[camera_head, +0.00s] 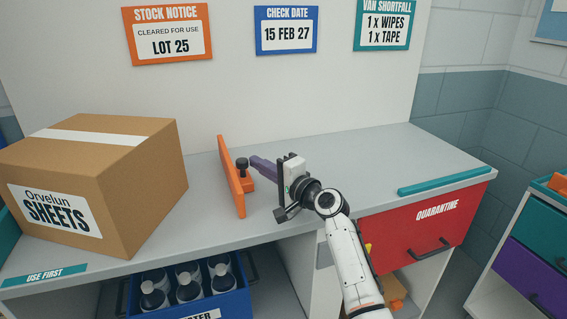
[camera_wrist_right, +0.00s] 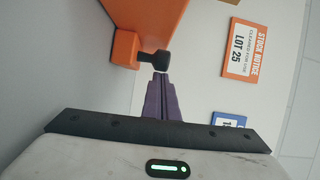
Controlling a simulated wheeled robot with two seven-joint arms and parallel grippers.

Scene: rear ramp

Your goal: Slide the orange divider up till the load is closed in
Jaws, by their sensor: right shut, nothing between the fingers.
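The orange divider (camera_head: 230,178) stands upright on the grey worktop, to the right of the cardboard box (camera_head: 95,180) marked Orvelun SHEETS, with a strip of bare worktop between them. A black knob (camera_head: 242,163) sits on the divider's right side, above an orange foot. My right gripper (camera_head: 254,161) has its purple fingers shut and empty, tips right at the knob. The right wrist view shows the fingertips (camera_wrist_right: 161,76) by the knob (camera_wrist_right: 155,60) and the orange divider (camera_wrist_right: 152,20) beyond; whether they touch is unclear. My left gripper is out of view.
The worktop (camera_head: 350,165) is clear to the right, up to a teal strip (camera_head: 445,180) at its edge. Below are a red QUARANTINE drawer (camera_head: 420,235) and a blue crate (camera_head: 230,300) of bottles. A pale back panel (camera_head: 330,90) carries notices.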

